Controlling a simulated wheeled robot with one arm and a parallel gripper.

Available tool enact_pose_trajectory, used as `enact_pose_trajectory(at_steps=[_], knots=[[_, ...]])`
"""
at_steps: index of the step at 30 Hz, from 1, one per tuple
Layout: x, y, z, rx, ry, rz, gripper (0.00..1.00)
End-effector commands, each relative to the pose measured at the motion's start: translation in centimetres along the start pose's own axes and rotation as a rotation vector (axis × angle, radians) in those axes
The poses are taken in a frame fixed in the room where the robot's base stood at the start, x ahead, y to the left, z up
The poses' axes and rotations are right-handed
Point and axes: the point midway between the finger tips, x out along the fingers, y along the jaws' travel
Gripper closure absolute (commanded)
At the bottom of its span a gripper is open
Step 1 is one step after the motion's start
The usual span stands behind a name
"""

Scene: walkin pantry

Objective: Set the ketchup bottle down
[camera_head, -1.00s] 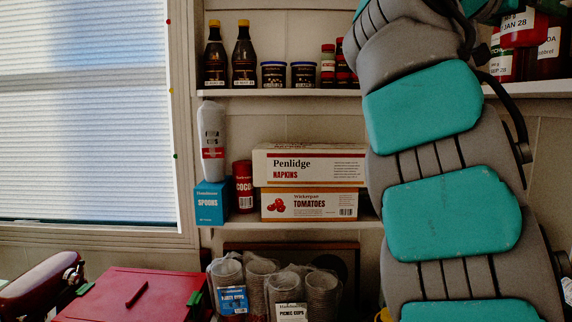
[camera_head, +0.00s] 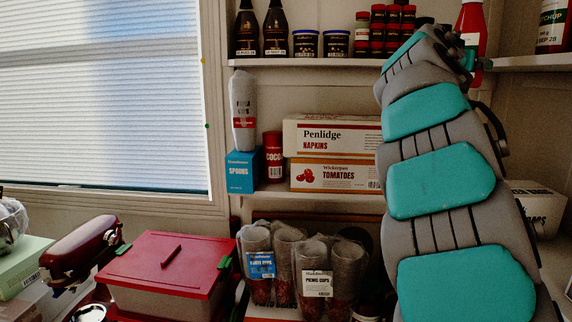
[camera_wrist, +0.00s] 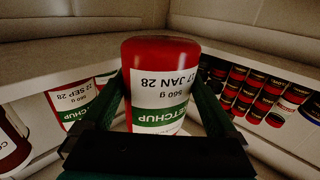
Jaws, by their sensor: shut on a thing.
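The ketchup bottle (camera_wrist: 160,93) is red with a white and green label reading 17 JAN 28. It fills the middle of the wrist view, its lettering upside down there. My gripper (camera_wrist: 159,82) is shut on it, with one dark green finger along each side. In the head view the held bottle (camera_head: 472,28) shows at the upper right, beside the far end of my arm and close to the upper shelf (camera_head: 528,63). My wrist partly hides its lower part.
Another ketchup bottle (camera_head: 553,27) stands on the upper shelf to the right. Stacked small red jars (camera_head: 392,33) stand to the left. Dark sauce bottles (camera_head: 276,30) are farther left.

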Motion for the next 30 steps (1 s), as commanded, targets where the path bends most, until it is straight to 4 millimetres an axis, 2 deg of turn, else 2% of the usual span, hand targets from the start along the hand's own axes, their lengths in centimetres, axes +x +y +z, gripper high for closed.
enact_pose_trajectory(at_steps=[1, 4, 9, 14, 18, 24, 30], knots=[[0.7, -1.7, 1.8, -0.004, -0.006, -0.039, 1.0], [1.6, -5.6, 5.2, -0.005, -0.005, -0.132, 1.0], [2.4, -11.7, 11.4, -0.003, -0.004, -0.285, 1.0], [1.9, -17.2, 17.7, -0.003, -0.005, -0.423, 1.0], [0.4, -21.5, 23.7, -0.001, -0.007, -0.541, 1.0], [-2.2, -25.4, 30.6, 0.001, -0.006, -0.663, 1.0], [-5.5, -27.4, 37.5, -0.002, -0.008, -0.757, 1.0]])
